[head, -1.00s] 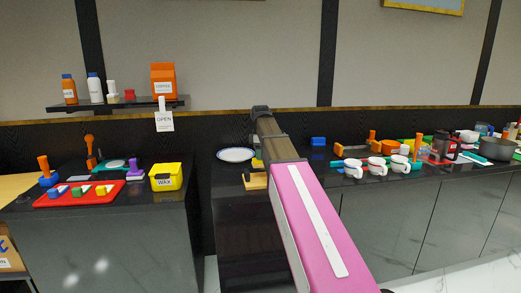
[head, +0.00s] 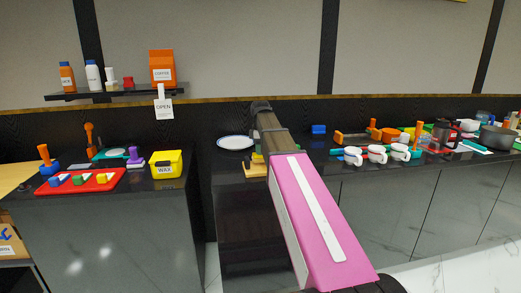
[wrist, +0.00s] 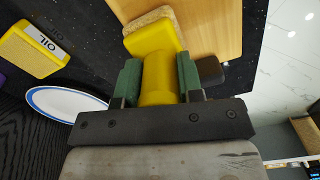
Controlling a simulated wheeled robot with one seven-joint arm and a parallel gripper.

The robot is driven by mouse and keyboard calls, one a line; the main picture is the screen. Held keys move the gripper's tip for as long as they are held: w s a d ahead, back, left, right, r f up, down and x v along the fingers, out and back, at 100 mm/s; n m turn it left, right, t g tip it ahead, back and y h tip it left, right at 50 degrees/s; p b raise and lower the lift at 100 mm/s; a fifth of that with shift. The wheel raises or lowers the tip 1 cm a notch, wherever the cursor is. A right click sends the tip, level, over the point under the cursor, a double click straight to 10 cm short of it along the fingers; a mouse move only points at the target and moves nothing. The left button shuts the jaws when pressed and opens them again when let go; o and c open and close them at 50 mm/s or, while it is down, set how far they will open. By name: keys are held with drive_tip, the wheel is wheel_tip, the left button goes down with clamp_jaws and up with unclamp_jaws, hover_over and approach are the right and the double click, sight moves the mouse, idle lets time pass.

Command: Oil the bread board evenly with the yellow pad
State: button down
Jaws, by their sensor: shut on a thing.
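My gripper (wrist: 160,78) is shut on the yellow pad (wrist: 152,38), its green fingers on either side of the pad's yellow handle. The pad has a tan, sponge-like face pointing away from the gripper. The bread board (wrist: 215,25) is pale wood and lies beyond the pad in the wrist view. The pad overlaps its left part there; I cannot tell whether they touch. In the head view, only a small piece of the board (head: 253,172) shows left of my arm, which hides the rest and most of the gripper.
A yellow tub labelled OIL (wrist: 34,50) and a blue-rimmed white plate (wrist: 62,104) stand left in the wrist view. White cups (head: 376,153) stand to the right.

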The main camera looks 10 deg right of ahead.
drive_tip(key=shift+f, duration=0.6)
drive_tip(key=shift+s, duration=0.15)
